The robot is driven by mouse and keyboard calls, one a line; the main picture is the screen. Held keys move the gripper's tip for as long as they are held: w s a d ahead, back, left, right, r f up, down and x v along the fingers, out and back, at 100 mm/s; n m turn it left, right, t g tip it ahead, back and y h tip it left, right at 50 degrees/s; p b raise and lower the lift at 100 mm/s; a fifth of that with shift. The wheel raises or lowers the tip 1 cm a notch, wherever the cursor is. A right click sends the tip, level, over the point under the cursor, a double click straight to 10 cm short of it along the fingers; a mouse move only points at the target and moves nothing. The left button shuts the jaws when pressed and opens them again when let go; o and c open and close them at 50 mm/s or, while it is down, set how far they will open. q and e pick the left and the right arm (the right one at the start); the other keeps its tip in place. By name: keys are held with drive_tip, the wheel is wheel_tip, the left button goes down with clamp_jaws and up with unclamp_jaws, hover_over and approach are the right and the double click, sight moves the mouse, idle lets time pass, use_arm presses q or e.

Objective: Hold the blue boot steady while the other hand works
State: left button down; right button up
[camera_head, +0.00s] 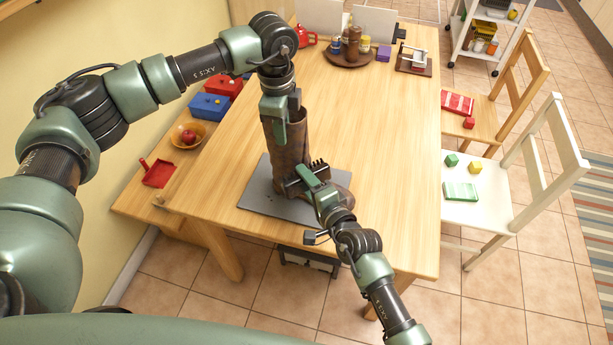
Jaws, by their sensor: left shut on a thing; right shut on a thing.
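A tall brown boot (290,156) stands upright on a grey mat (256,192) at the table's near left, toe to the right. It looks brown; no blue boot shows. My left gripper (284,122) comes from above and is shut on the top of the boot's shaft, which it partly covers. My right gripper (305,177) comes from the lower right, in front of the boot, and is shut on a dark brush-like thing (319,164). This lies close to the boot's ankle; I cannot tell whether it touches. The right gripper hides part of the foot.
The wooden table (385,165) is clear right of the boot. At its far end are a round brown tray (334,61) with jars and a small rack (412,59). A bench at left holds a bowl (201,136) and boxes. A white chair (483,205) stands at right.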

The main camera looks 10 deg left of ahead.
drive_tip(key=shift+s+f, duration=0.1)
drive_tip(key=shift+f, duration=0.25)
drive_tip(key=shift+w+a+r, duration=0.1)
drive_tip(key=shift+w+r, duration=0.05)
drive_tip(key=shift+r, duration=1.35)
drive_tip(key=shift+w+r, duration=0.1)
drive_tip(key=shift+r, duration=1.4)
drive_tip(key=shift+s+f, duration=0.15)
drive_tip(key=shift+f, duration=2.85)
drive_tip(key=shift+w+a+r, duration=0.1)
drive_tip(key=shift+w+r, duration=0.05)
drive_tip(key=shift+r, duration=1.35)
drive_tip(key=shift+w+r, duration=0.1)
drive_tip(key=shift+r, duration=1.4)
drive_tip(key=shift+a+f, duration=0.1)
drive_tip(key=shift+f, duration=2.6)
drive_tip(key=shift+r, duration=1.3)
